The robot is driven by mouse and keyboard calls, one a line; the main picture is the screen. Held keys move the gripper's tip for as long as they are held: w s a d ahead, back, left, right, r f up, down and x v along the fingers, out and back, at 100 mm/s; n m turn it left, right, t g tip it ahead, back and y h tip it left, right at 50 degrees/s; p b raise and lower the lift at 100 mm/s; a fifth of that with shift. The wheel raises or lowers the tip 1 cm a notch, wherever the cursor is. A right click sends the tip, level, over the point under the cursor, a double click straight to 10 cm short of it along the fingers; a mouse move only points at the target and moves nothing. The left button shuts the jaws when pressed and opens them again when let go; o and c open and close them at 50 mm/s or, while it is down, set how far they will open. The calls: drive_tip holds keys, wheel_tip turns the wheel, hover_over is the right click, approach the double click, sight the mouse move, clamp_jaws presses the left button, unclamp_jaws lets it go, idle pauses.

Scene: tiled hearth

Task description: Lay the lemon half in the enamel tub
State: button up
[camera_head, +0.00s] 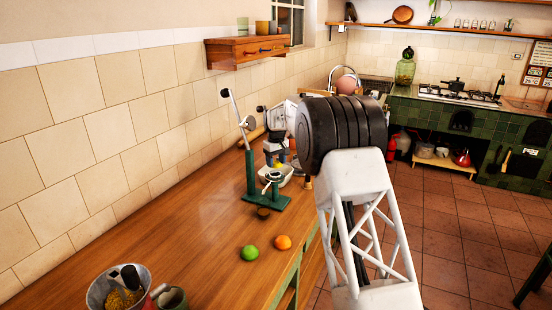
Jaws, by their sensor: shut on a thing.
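My gripper (278,163) hangs over the wooden counter beside a green lever press, small and partly hidden in the view. It is shut on the lemon half (279,165), of which only a small yellow patch shows between the fingers. The white enamel tub (288,181) stands on the counter just below, partly hidden by the press. The lemon half appears over the tub; I cannot tell whether it touches it.
The green press (251,178) stands close to the tub's left, its lever raised. A small brown cup (263,213), a lime (250,253) and an orange (283,242) are nearer. A metal bucket (101,289) sits at front left. The counter's left middle is clear.

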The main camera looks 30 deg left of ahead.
drive_tip(key=shift+f, duration=0.75)
drive_tip(key=o, duration=1)
drive_tip(key=shift+r, duration=0.15)
drive_tip(key=shift+r, duration=3.75)
drive_tip(key=shift+d, duration=0.1)
